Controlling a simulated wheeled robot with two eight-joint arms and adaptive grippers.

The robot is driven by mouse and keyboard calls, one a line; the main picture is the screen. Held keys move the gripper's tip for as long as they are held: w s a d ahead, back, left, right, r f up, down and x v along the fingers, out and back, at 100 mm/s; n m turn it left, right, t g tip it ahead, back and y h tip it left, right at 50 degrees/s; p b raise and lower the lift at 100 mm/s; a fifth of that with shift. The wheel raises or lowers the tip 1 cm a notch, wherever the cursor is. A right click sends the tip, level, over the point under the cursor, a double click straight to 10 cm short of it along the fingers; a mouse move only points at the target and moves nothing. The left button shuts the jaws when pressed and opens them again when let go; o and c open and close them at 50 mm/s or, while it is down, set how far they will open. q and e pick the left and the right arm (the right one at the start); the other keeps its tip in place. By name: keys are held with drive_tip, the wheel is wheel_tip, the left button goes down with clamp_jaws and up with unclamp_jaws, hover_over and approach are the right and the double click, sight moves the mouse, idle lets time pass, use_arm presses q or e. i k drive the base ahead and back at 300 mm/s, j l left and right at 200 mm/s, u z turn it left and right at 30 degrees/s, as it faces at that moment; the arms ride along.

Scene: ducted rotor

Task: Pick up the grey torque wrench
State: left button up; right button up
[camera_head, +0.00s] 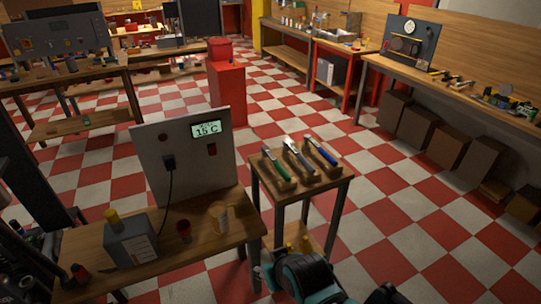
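Three wrench-like tools lie side by side on the small wooden stand (335,173) in the middle of the view. The middle one, the grey torque wrench (298,158), has a silvery-grey body and lies between a green-handled wrench (276,165) and a blue-handled wrench (321,151). All three rest on small raised supports and slant across the stand top. Black and teal parts of my own arm show at the bottom edge, in front of the stand. I cannot make out the fingers of either gripper, and nothing is seen touching the wrenches.
Left of the stand is a wooden bench (90,243) with a grey box (130,238), small cups and an upright panel (188,150) with a lit display. A red cabinet (227,95) stands behind. A long workbench (440,85) runs along the right wall. Checkered floor right of the stand is clear.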

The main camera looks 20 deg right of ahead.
sight(287, 144)
drive_tip(key=u, duration=1.45)
drive_tip(key=i+j, duration=0.15)
drive_tip(key=i, duration=0.9)
drive_tip(key=z, duration=3.1)
